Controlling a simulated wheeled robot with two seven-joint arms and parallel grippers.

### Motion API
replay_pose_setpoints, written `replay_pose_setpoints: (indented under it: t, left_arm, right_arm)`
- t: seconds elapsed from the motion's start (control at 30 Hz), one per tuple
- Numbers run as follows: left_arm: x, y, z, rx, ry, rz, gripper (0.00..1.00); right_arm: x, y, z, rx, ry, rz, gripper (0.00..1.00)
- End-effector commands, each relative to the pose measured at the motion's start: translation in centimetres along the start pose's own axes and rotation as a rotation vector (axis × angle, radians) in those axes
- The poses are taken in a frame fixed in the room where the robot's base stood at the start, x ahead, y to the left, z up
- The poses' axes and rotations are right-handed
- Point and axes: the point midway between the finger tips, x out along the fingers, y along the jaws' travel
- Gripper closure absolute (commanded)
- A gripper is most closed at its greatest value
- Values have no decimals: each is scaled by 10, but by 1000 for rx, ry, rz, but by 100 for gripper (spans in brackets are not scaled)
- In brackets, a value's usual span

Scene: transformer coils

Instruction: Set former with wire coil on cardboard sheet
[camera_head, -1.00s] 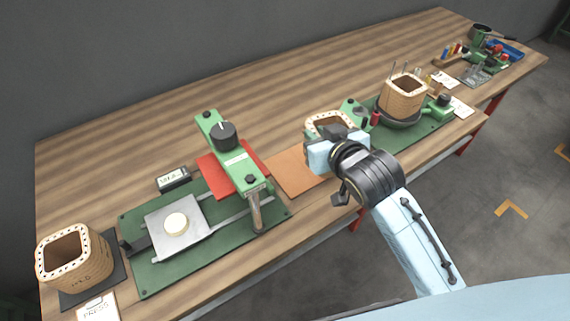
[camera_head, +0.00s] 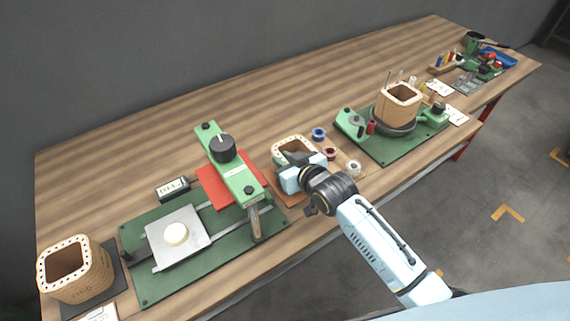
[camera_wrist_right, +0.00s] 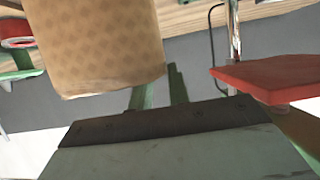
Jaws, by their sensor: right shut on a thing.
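My right gripper (camera_head: 297,172) is shut on a tan, squarish former (camera_head: 281,152) with a dotted pale rim and a hollow middle. The former looks upright, over the brown cardboard sheet (camera_head: 287,198). The sheet is mostly hidden by the former and gripper; I cannot tell whether the former touches it. In the right wrist view the former's tan wall (camera_wrist_right: 95,45) fills the upper left, beyond the green fingers (camera_wrist_right: 160,90). My left gripper is not in view.
A green press (camera_head: 235,170) with a red plate stands just left. Several small spools, including a blue one (camera_head: 319,134), lie just right. A green winding stand (camera_head: 400,148) holds another former (camera_head: 398,108). A third former (camera_head: 80,280) sits at far left. The rear table is clear.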

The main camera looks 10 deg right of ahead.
Motion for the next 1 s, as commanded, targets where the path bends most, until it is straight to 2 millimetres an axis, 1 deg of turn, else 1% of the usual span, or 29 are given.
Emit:
replay_pose_setpoints:
  t: [0.03, 0.13, 0.47, 0.5, 0.63, 0.67, 1.0]
  left_arm:
    - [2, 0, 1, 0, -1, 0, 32]
    - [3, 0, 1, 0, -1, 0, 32]
    - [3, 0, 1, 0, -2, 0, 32]
    - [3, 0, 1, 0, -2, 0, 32]
    - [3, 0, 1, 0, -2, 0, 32]
    - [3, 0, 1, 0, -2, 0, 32]
    - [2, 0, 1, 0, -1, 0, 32]
  right_arm:
    - [3, 0, 5, -1, 4, 0, 100]
    - [6, 0, 11, -2, 6, 1, 100]
    - [6, 0, 12, -2, 7, 1, 100]
    - [6, 0, 15, -1, 1, 0, 80]
    - [6, 0, 15, 0, 1, 0, 63]
    - [6, 0, 15, 0, 1, 0, 60]
    - [4, 0, 13, -1, 0, 1, 60]
